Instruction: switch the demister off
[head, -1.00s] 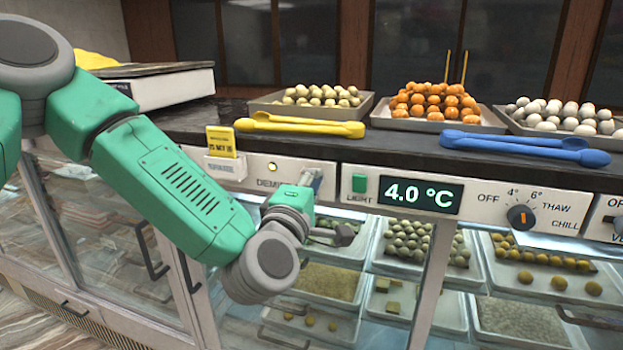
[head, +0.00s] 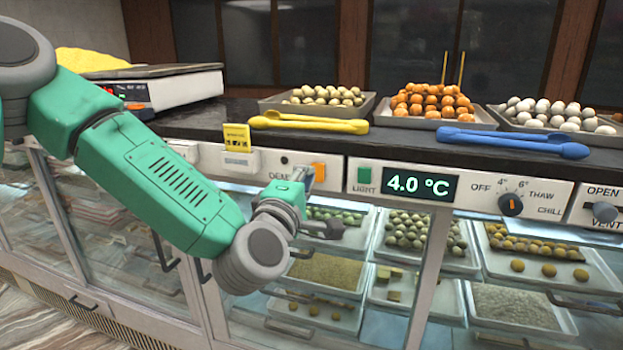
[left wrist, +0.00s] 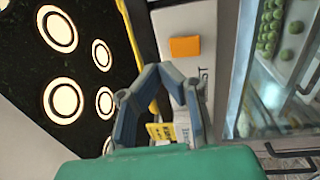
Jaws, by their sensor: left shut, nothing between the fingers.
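The demister switch (head: 319,171) is an orange square rocker on the white control panel, beside a partly covered label that starts "DE". The small round lamp (head: 284,160) above the label is dark. My left gripper (head: 306,177) is shut and empty, just in front of the panel at the switch's lower left. In the left wrist view the orange switch (left wrist: 184,46) lies just beyond the closed fingertips (left wrist: 165,68), with a visible gap in the picture. My right gripper is not in view.
Right of the switch are a green light switch (head: 364,175), a 4.0 °C display (head: 420,185), a dial (head: 511,203) and a vent knob (head: 606,213). Yellow tongs (head: 308,122), blue tongs (head: 512,142) and sweet trays lie on the counter above. Glass display doors are below.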

